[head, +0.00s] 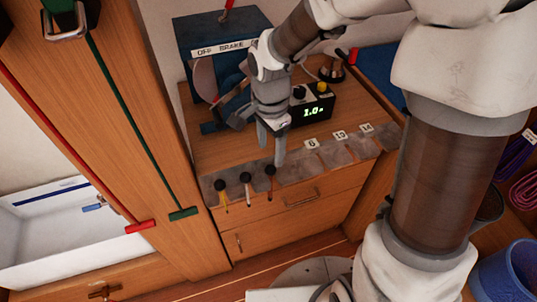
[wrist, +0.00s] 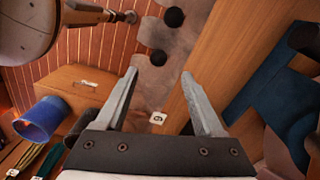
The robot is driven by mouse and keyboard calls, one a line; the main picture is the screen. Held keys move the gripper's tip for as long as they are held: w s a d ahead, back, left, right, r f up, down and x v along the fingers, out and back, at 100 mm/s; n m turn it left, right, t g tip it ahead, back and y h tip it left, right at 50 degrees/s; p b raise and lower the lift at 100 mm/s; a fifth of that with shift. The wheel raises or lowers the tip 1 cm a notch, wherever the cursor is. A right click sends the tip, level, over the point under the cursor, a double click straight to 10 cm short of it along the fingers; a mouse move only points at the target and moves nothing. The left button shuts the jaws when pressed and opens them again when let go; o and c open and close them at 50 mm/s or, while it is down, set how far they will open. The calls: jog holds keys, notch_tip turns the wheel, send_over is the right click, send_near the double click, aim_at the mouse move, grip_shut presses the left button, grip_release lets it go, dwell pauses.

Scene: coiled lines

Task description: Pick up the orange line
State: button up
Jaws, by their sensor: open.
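I cannot make out a clearly orange coiled line in either view. In the head view, a purple coil (head: 515,155) and a crimson coil (head: 526,190) lie at the right edge, partly cut off. My gripper (head: 271,150) is open and empty, pointing down above the front edge of the wooden cabinet.
A box with a lit display (head: 313,112) and a blue machine (head: 215,40) stand on top. A blue bucket (head: 508,272) is at lower right.

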aim_at(270, 168)
jog(key=f, duration=0.3)
jog(key=f+b, duration=0.1)
jog(key=f, duration=0.2)
jog(key=shift+s+f, duration=0.2)
jog(key=shift+f, duration=0.05)
grip_shut()
